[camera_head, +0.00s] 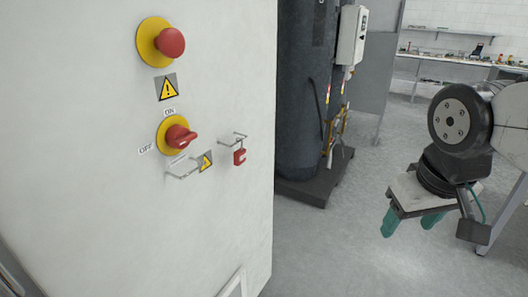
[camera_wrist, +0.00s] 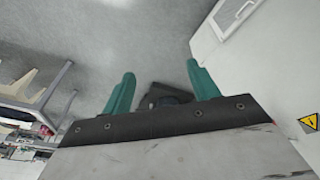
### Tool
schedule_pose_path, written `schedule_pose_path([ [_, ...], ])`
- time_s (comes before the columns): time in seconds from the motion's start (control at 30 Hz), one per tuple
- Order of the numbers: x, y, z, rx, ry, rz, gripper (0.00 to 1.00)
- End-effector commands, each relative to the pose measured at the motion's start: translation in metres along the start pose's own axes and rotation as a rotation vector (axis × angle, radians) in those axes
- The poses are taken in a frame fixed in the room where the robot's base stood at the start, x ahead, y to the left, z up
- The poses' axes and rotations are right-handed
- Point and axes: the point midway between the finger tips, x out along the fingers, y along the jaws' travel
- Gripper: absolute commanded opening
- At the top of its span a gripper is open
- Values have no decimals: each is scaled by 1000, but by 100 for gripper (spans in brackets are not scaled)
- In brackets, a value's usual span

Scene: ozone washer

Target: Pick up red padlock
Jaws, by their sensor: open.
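The red padlock (camera_head: 240,157) hangs from a small metal bracket (camera_head: 233,140) on the right part of the white cabinet's front face in the head view. My gripper (camera_head: 410,225) is at the right of the head view, well apart from the padlock, with its teal fingers pointing down. In the wrist view the two teal fingers (camera_wrist: 162,90) are spread apart with nothing between them but floor and a dark object beyond. The padlock does not show in the wrist view.
The white cabinet (camera_head: 90,200) carries a red emergency button (camera_head: 170,42), a red rotary switch (camera_head: 179,137) marked ON and OFF, and another bracket (camera_head: 183,175). A dark tank (camera_head: 305,95) stands behind it on a base. Open floor lies between cabinet and gripper.

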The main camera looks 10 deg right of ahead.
Motion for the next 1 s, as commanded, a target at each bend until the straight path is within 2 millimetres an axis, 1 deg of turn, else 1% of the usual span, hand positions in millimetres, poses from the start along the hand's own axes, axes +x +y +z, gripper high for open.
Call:
schedule_pose_path([
  [0.03,9,4,-24,-13,56,28,60],
  [0.07,14,6,-40,-23,103,45,60],
  [0.1,21,7,-64,-41,172,65,60],
  [0.13,26,7,-83,-59,227,77,60],
  [0.17,30,6,-102,-78,285,84,60],
  [0.2,35,3,-126,-109,362,89,60],
  [0.27,43,-6,-161,-160,475,79,60],
  [0.3,48,-16,-182,-197,548,61,60],
  [0.37,54,-34,-210,-255,655,18,60],
  [0.4,57,-48,-227,-293,726,-16,60],
  [0.47,63,-76,-245,-361,812,-109,60],
  [0.5,67,-94,-254,-400,868,-171,60],
  [0.57,70,-121,-262,-454,941,-270,60],
  [0.6,72,-138,-265,-485,981,-340,60],
  [0.7,74,-173,-263,-545,1054,-507,60],
  [0.8,74,-197,-256,-580,1095,-641,60],
  [0.9,72,-210,-251,-597,1115,-724,60],
  [1.0,72,-220,-252,-604,1124,-761,60],
])
